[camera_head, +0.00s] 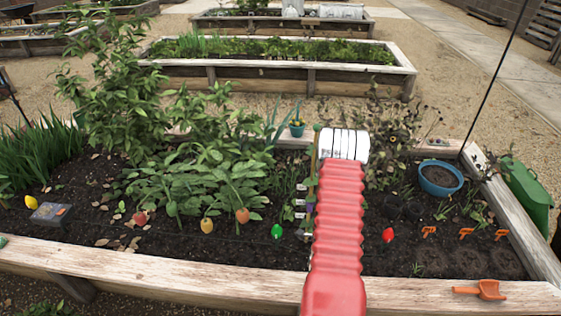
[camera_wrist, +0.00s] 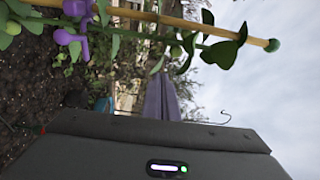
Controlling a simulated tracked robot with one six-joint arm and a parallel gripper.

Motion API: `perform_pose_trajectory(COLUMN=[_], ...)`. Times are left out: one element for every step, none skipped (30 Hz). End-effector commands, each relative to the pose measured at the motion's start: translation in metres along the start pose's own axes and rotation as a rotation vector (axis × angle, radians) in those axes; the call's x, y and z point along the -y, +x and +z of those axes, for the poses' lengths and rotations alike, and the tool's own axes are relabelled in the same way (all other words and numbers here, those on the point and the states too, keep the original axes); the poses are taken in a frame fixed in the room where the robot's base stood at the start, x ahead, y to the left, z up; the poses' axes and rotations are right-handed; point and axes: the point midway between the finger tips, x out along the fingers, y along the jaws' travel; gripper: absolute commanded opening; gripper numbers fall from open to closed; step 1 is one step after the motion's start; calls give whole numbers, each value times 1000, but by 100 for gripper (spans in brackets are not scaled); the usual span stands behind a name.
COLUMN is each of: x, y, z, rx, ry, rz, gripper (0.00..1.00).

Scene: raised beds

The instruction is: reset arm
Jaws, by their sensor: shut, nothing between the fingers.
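My gripper (camera_wrist: 161,96) shows in the wrist view as two purple-grey fingers pressed together, with nothing between them. It points away past the dark wrist housing. In the head view my red ribbed arm reaches forward over the raised bed, ending in a white banded section; the fingers are hidden there. A bamboo stake (camera_wrist: 190,24) with a green tip and a leafy vine crosses the top of the wrist view, close to the gripper but seemingly apart from it. Purple clips (camera_wrist: 70,37) sit along the vine.
The near bed's wooden front edge (camera_head: 180,283) runs below my arm. Leafy plants (camera_head: 195,180) fill the left and middle. A blue pot (camera_head: 440,178), orange trowel (camera_head: 482,290) and green container (camera_head: 526,190) are at the right. A small teal pot (camera_head: 297,128) stands behind.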

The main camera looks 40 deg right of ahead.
Motion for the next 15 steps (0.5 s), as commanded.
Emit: perform_pose_trajectory(x=[0, 0, 0, 0, 0, 0, 0, 0, 0, -1, -2, -8, -13, -19, -28], y=[0, 0, 0, 0, 0, 0, 0, 0, 0, 0, 0, 0, 0, -1, -2], z=[0, 0, 0, 0, 0, 0, 0, 0, 1, 1, 1, 1, 1, 1, 2], rx=[0, 0, 0, 0, 1, 1, 1, 1, 1, 1, 1, 3, 5, 7, 13], ry=[0, 0, 0, 0, 0, 0, -2, -5, -15, -26, -39, -64, -86, -108, -139], rz=[0, 0, 0, 0, 0, 0, 0, 0, 0, 2, 10, 31, 52, 76, 113], gripper=[0, 0, 0, 0, 0, 0, 0, 0, 0, 0, 0, 0, 0, 0, 0])
